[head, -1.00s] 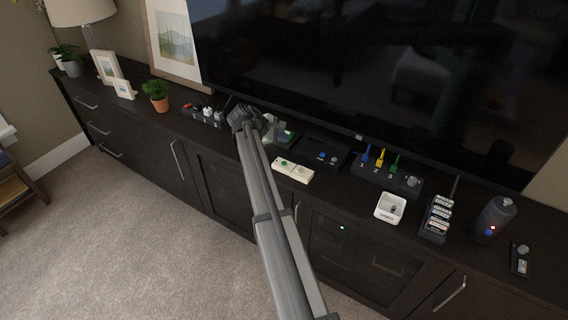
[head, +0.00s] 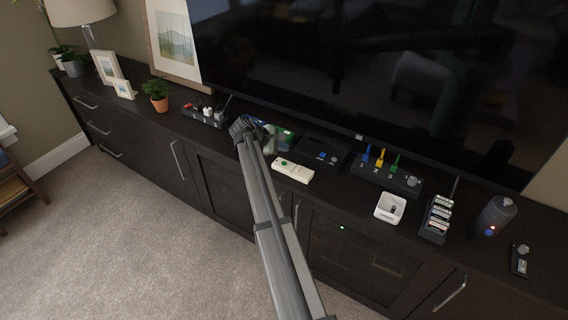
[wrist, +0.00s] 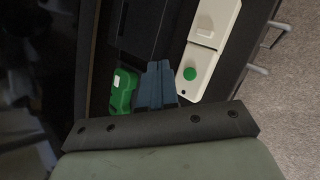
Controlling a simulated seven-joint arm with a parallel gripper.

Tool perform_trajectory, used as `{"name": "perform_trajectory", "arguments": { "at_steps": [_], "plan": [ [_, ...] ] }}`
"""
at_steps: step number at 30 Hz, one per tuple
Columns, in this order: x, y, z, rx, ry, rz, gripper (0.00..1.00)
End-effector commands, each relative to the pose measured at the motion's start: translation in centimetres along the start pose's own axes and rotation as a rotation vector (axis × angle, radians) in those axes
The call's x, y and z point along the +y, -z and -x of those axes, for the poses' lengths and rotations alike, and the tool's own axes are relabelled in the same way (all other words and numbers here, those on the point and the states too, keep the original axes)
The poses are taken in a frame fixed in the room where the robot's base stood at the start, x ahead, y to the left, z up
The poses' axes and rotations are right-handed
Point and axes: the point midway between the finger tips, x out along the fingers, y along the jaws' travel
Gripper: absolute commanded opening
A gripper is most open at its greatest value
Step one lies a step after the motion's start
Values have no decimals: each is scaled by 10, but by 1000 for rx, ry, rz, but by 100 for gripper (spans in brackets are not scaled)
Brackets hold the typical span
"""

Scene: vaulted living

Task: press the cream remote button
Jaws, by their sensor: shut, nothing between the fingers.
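The cream remote (head: 292,170) lies on the dark cabinet top near its front edge. In the wrist view the remote (wrist: 207,50) runs along the right side, with a round green button (wrist: 189,74) near its lower end. My gripper (head: 262,138) is just left of the remote in the head view. In the wrist view its shut fingers (wrist: 156,84) are beside the remote's near end, to the left of the green button, with nothing between them. I cannot tell whether the fingertips touch anything.
A green object (wrist: 122,92) lies left of the fingers. A black box with a blue button (head: 322,154) stands right of it in the head view. A power strip (head: 206,117) is to the left. A white dock (head: 390,208) and a colored switch panel (head: 385,177) are to the right.

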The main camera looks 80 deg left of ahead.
Motion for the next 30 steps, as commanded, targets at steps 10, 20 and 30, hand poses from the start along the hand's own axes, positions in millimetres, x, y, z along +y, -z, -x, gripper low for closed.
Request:
{"name": "perform_trajectory", "arguments": {
  "at_steps": [10, 20, 30],
  "plan": [
    [-19, 19, -26, 0, 1, 1, 0],
    [-22, 22, -30, 1, 0, -1, 0],
    [-22, 22, -30, 0, 0, -1, 0]
  ]
}}
